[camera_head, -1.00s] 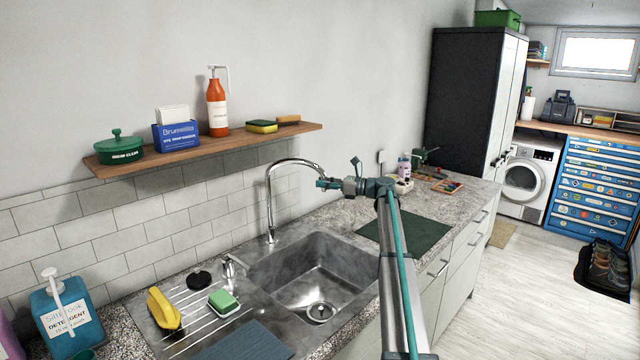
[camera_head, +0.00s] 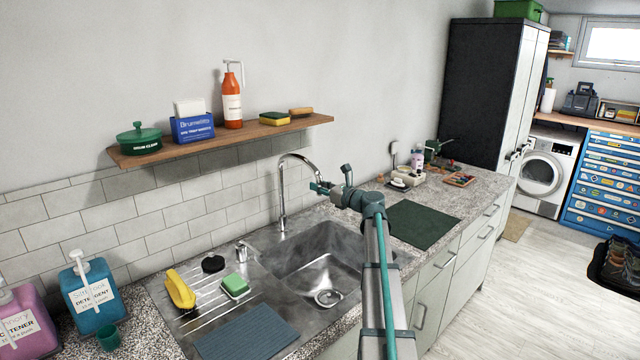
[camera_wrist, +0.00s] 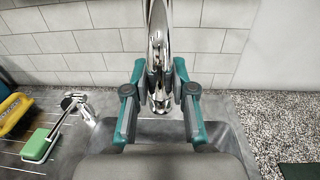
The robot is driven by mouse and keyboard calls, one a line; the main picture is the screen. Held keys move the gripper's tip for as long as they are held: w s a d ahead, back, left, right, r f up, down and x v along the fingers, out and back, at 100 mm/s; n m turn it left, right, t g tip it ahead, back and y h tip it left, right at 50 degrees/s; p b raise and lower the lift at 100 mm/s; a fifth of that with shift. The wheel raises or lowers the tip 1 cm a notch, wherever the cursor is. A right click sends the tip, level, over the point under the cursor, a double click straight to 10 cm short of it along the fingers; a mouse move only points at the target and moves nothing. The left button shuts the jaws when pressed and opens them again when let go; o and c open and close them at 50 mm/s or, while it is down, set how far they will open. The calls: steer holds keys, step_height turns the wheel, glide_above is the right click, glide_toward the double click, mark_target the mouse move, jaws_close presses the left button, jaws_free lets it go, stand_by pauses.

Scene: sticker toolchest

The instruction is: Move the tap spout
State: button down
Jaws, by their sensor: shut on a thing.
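The chrome tap spout (camera_head: 283,185) rises behind the sink and arches over towards the front. Its free end is at my gripper (camera_head: 316,187), whose teal fingers are shut on it. In the wrist view the shiny spout (camera_wrist: 157,28) comes down from the top between the two teal fingers of my gripper (camera_wrist: 159,75), with one finger on each side. The metal sink (camera_head: 335,270) lies below the gripper, and its basin is empty. The small tap lever (camera_head: 242,252) stands left of the spout's base and also shows in the wrist view (camera_wrist: 72,103).
A wooden shelf (camera_head: 225,142) with several items hangs above. A dark green mat (camera_head: 420,224) lies right of the sink.

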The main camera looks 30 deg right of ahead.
steer(key=shift+s+a, duration=0.1)
steer(key=shift+a, duration=0.3)
steer(key=c, duration=0.9)
jaws_free()
steer(key=shift+a, duration=0.1)
steer(key=shift+c, duration=0.2)
steer(key=v, duration=1.2)
